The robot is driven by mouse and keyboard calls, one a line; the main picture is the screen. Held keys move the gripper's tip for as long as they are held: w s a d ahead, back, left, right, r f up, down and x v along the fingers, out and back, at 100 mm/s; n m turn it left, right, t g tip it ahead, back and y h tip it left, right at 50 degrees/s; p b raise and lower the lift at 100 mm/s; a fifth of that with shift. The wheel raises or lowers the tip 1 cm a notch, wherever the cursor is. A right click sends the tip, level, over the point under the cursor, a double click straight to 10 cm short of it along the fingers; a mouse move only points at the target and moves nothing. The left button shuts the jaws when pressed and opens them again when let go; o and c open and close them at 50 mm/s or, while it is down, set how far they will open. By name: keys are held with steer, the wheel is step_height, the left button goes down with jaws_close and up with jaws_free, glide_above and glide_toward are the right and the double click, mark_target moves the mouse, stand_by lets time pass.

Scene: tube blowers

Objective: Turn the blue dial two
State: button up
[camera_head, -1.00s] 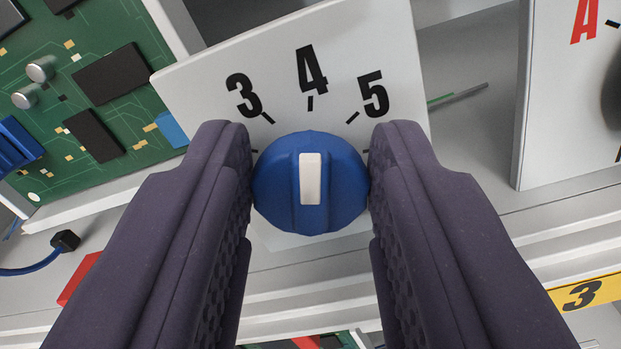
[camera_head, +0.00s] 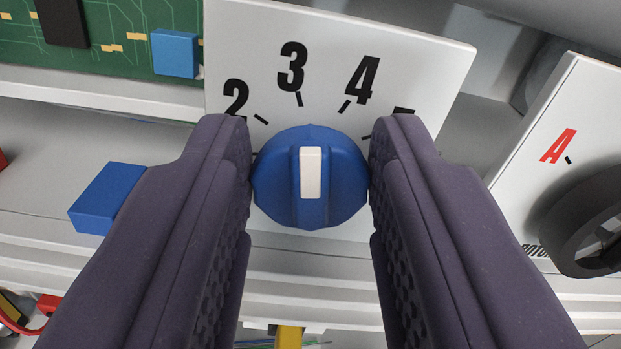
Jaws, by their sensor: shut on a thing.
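The blue dial (camera_head: 272,190) has a white pointer mark (camera_head: 311,173) and sits on a white panel (camera_head: 400,38) with black numerals. The 2 (camera_head: 235,98), 3 (camera_head: 292,67) and 4 (camera_head: 361,80) show, and a further numeral is mostly hidden behind the right finger. The white mark points between the ticks of 3 and 4, nearer to 3. My gripper (camera_head: 310,185) is shut on the blue dial, with one finger touching each side of it. The fingers hide the lower sides of the panel.
A second white panel with a red A (camera_head: 558,146) and a dark round knob (camera_head: 585,225) stands at the right. A green circuit board (camera_head: 130,45) is at the upper left. A blue block (camera_head: 108,198) lies left of my fingers on the grey surface.

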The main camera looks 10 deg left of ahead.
steer(key=n+b, duration=0.1)
steer(key=n, duration=0.1)
steer(key=n+b, duration=0.1)
steer(key=b, duration=0.1)
steer(key=n+b, duration=0.2)
steer(key=shift+a+f+n, duration=0.2)
steer(key=shift+f+n, duration=0.1)
steer(key=shift+a+n+b, duration=0.1)
steer(key=shift+n+b, duration=1.7)
steer(key=shift+n, duration=0.3)
steer(key=shift+s, duration=0.1)
steer(key=o, duration=1)
steer(key=shift+r, duration=0.1)
steer(key=v, duration=0.7)
steer(key=shift+s, duration=0.35)
